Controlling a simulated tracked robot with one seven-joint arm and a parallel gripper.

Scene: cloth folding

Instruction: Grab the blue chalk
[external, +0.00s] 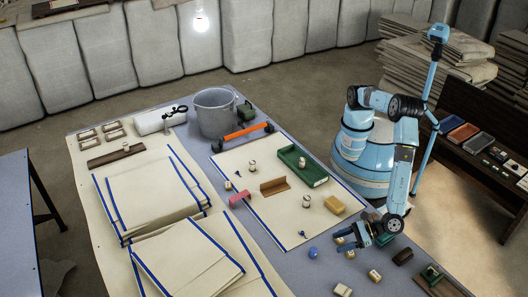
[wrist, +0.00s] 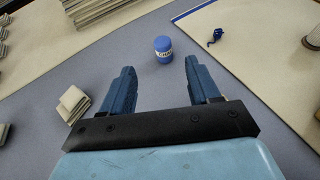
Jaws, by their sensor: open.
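In the external view the chalk (external: 313,252) is a small blue spot near the table's front edge, left of my gripper (external: 343,240). In the wrist view my gripper (wrist: 159,66) is open and empty, with one blue finger on each side.
A pale block (wrist: 73,104) lies left of my fingers. A small dark blue item (wrist: 214,38) lies on the cream sheet at right. Stacked cloths (external: 150,195) lie at left.

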